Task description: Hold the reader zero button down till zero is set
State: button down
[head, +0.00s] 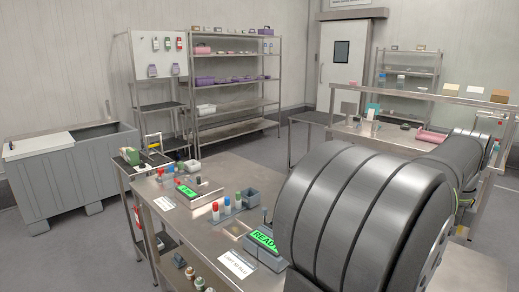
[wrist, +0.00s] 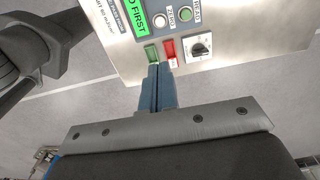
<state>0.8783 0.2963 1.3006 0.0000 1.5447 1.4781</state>
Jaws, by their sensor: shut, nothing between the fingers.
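Whether the tips touch the panel cannot be told.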

dwell(0.8)
notch_tip(320, 180, down, 12)
jog(key=s+m+t+y, duration=0.1)
jog(key=m+t+y, duration=0.2)
jog(key=m+t, duration=0.5)
jog(key=m, duration=0.6)
jog(key=shift+d+t, duration=0.2)
jog(key=shift+t, duration=0.1)
jog(key=shift+s+f, duration=0.1)
jog(key=shift+f, duration=0.1)
jog(key=shift+f, duration=4.3)
jog(key=shift+f, duration=0.1)
jog(key=shift+f, duration=0.35)
jog(key=shift+f, duration=0.55)
